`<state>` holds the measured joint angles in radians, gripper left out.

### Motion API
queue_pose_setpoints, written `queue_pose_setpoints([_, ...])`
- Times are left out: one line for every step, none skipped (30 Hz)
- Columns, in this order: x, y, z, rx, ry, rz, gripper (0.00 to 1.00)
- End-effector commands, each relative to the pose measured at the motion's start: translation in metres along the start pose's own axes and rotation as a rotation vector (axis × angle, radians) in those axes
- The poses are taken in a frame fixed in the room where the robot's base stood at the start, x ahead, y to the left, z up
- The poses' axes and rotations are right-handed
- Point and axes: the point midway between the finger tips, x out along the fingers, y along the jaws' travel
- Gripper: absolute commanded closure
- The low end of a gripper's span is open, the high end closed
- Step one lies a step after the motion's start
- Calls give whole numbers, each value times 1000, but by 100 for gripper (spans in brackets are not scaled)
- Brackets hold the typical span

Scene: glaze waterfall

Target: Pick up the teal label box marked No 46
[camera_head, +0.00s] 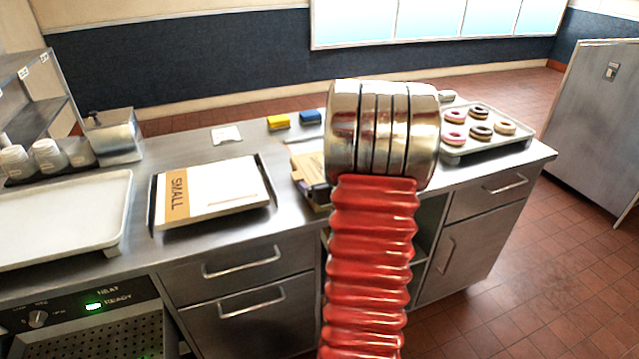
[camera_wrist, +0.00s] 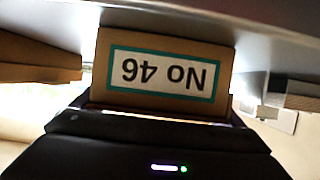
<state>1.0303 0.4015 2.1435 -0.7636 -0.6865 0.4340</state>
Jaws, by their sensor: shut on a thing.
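The box marked No 46 (camera_wrist: 107,98) is brown cardboard with a white label framed in teal. It fills the middle of the wrist view, its lettering upside down. My gripper (camera_wrist: 158,112) is shut on this box, its dark body right below it in the picture. The box edge farthest from the gripper lies close to a grey steel surface; I cannot tell whether they touch. In the head view my own arm hides the gripper. Some brown cardboard (camera_head: 308,162) shows just left of the arm, and I cannot tell whether it is the same box.
A white carton marked SMALL (camera_head: 222,187) lies on a dark tray. Yellow (camera_head: 278,122) and blue (camera_head: 310,118) blocks stand at the counter's back. A doughnut tray (camera_head: 490,146) is right of my arm. Other brown cardboard (camera_wrist: 40,60) is left of the box.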

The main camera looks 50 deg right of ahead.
Motion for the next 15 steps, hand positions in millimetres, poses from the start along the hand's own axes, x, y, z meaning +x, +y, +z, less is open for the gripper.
queue_pose_setpoints([0, 0, 0, 0, 0, 0, 28])
queue_pose_setpoints([0, 0, 0, 0, 0, 0, 30])
queue_pose_setpoints([0, 0, 0, 0, 0, 0, 30])
queue_pose_setpoints([0, 0, 0, 0, 0, 0, 30])
queue_pose_setpoints([0, 0, 0, 0, 0, 0, 30])
queue_pose_setpoints([0, 0, 0, 0, 0, 0, 30])
queue_pose_setpoints([0, 0, 0, 0, 0, 0, 30])
queue_pose_setpoints([0, 0, 0, 0, 0, 0, 30])
queue_pose_setpoints([0, 0, -1, 0, 1, 0, 30])
queue_pose_setpoints([0, 0, -1, 0, 1, 0, 30])
queue_pose_setpoints([-1, 0, -2, 0, 1, 0, 30])
queue_pose_setpoints([-2, 0, -4, 0, 1, 0, 30])
queue_pose_setpoints([-2, 0, -6, 0, 2, 0, 30])
queue_pose_setpoints([-3, 0, -8, -1, 2, 0, 30])
queue_pose_setpoints([-4, 0, -11, -2, 3, -1, 30])
